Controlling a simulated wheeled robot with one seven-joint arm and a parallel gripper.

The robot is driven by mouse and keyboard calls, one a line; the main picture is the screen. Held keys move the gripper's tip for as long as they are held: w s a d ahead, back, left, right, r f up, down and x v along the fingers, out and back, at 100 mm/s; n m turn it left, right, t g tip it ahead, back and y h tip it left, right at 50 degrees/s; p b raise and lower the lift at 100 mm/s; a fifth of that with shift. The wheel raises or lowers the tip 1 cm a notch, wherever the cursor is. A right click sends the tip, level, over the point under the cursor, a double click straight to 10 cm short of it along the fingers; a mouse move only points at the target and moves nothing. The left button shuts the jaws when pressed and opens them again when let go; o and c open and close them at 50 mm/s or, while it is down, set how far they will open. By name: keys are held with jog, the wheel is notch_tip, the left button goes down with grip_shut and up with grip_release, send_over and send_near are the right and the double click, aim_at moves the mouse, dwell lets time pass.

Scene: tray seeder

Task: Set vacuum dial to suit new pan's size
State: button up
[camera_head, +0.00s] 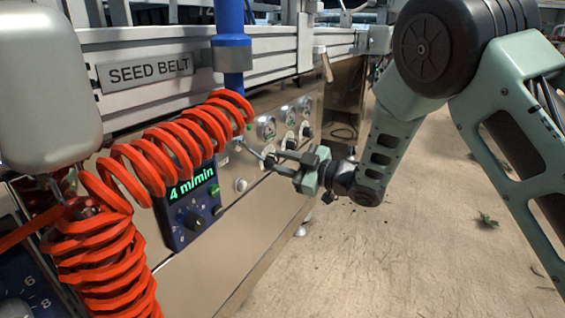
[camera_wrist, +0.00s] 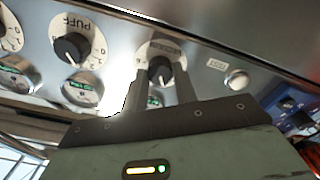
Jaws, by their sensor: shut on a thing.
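My gripper (camera_head: 257,155) reaches from the right to the steel control panel (camera_head: 262,215) under the seed belt. In the wrist view, its two fingers (camera_wrist: 160,74) are shut on a black dial knob (camera_wrist: 160,66) with a round white scale plate. A green-lit gauge beside this dial is mostly hidden by a finger. To its left is another black knob (camera_wrist: 72,47) on a plate marked PUFF, with a green-lit gauge (camera_wrist: 82,91) by it. No pan can be made out.
A red coiled hose (camera_head: 165,150) hangs close in front of the panel. A blue box reading 4 m/min (camera_head: 190,205), with its own knob, sits left of my gripper. A pale round button (camera_head: 240,185) lies between them. The floor (camera_head: 400,260) at right is mostly open.

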jog(key=o, duration=1)
jog(key=shift+c, duration=0.2)
jog(key=p+v, duration=0.6)
jog(key=v, duration=1.1)
jog(key=shift+d+p, duration=0.25)
jog(key=shift+p, duration=0.05)
jog(key=shift+s, duration=0.1)
